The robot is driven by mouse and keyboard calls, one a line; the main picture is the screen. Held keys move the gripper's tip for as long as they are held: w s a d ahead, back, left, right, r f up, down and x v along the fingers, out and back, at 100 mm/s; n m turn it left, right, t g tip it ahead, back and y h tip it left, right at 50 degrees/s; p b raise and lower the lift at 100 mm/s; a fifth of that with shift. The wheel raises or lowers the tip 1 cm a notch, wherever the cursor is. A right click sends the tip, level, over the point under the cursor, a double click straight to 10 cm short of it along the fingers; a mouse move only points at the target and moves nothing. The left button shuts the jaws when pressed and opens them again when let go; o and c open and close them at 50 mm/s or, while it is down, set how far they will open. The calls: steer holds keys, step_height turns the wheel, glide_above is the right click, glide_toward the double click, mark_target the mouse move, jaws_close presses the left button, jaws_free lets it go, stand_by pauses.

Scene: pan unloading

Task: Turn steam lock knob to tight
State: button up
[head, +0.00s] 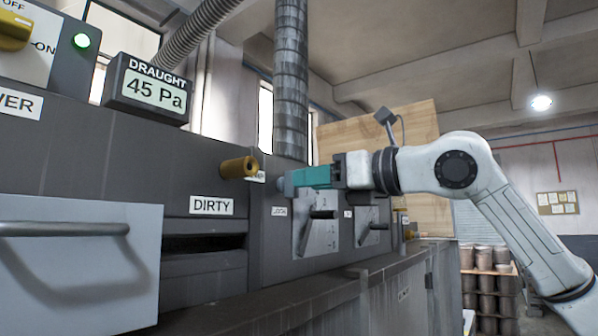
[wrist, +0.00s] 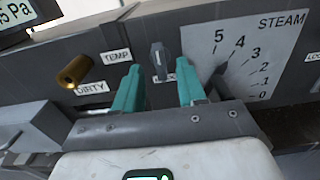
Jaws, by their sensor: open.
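The steam lock knob (wrist: 158,58) is a small grey knob on the dark panel, just left of the STEAM scale plate (wrist: 245,62) in the wrist view. Its grip stands about upright there. A small label under it is mostly hidden by my right-hand finger. My gripper (wrist: 158,78) has teal fingers, open and empty. The knob shows between and just beyond the fingertips, one on each side; I cannot tell whether they touch it. In the head view my gripper (head: 290,179) is at the panel, over the knob (head: 283,187), above a LOCK label (head: 279,211).
A brass knob (head: 239,167) sticks out left of my gripper, above the DIRTY label (head: 211,206). The steam lever (head: 322,214) juts out below my gripper. A drawer handle (head: 65,229) is at far left. A ledge (head: 270,307) runs below the panel.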

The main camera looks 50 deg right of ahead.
mark_target(290, 185)
steer(key=shift+w+a+p, duration=0.1)
steer(key=shift+w+p, duration=0.4)
steer(key=shift+w, duration=1.25)
steer(key=shift+c, duration=0.3)
jaws_close()
